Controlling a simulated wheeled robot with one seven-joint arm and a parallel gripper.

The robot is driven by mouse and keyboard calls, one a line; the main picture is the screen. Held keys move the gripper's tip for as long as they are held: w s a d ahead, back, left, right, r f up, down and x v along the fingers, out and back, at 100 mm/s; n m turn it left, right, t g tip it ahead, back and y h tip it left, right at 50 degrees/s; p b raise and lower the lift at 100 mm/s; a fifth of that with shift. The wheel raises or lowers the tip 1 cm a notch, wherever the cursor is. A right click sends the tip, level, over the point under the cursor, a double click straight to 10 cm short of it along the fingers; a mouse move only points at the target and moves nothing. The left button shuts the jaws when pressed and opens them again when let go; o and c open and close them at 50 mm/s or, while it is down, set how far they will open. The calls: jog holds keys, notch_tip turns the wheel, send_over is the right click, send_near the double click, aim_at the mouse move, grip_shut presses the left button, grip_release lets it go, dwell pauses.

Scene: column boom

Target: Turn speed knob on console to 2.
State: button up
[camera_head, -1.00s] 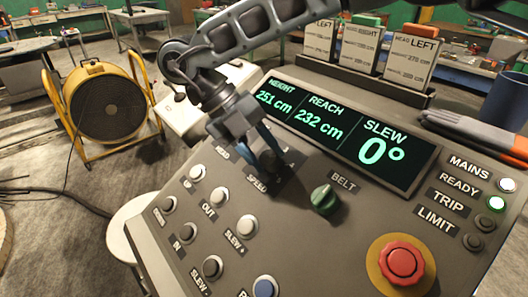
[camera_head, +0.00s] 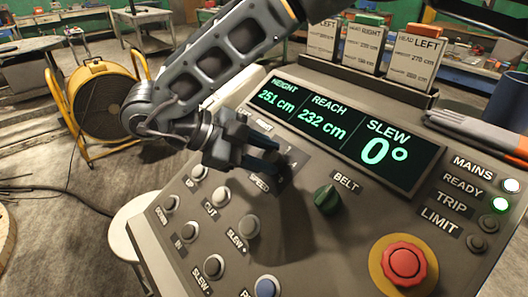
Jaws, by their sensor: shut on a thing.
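The console (camera_head: 330,235) fills the lower right of the head view. Its SPEED label (camera_head: 259,183) shows just below my gripper (camera_head: 270,157). My gripper comes in from the left, tilted low over the panel, with its blue fingers shut on the speed knob. The fingers and the dark panel around them hide most of the knob, so I cannot tell which number it points to. A few small scale digits (camera_head: 291,157) show right of the fingers. The display (camera_head: 350,135) reads height 251 cm, reach 232 cm, slew 0°.
The green BELT knob (camera_head: 327,199) is to the right of my gripper. Several push buttons (camera_head: 249,227) lie below and left. A red mushroom button (camera_head: 403,263) is at lower right. Cards (camera_head: 411,60) stand behind the display. A yellow fan (camera_head: 100,100) stands on the floor at left.

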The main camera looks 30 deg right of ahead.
jog(key=n+t, duration=0.1)
jog(key=n, duration=0.2)
jog(key=n+t+h, duration=0.1)
jog(key=n+t, duration=0.1)
jog(key=n, duration=0.1)
jog(key=shift+s+a, duration=0.1)
jog(key=shift+s, duration=0.1)
jog(key=n+t, duration=0.1)
jog(key=n, duration=0.2)
jog(key=n+t, duration=0.2)
jog(key=n, duration=0.1)
jog(key=shift+s+p, duration=0.2)
jog(key=shift+p, duration=0.2)
jog(key=shift+n+t, duration=0.3)
jog(key=shift+n, duration=0.1)
jog(key=o, duration=1)
jog(key=shift+o, duration=0.2)
jog(key=b+v, duration=0.1)
jog(key=v, duration=0.6)
jog(key=shift+a+b, duration=0.25)
jog(key=shift+b, duration=0.05)
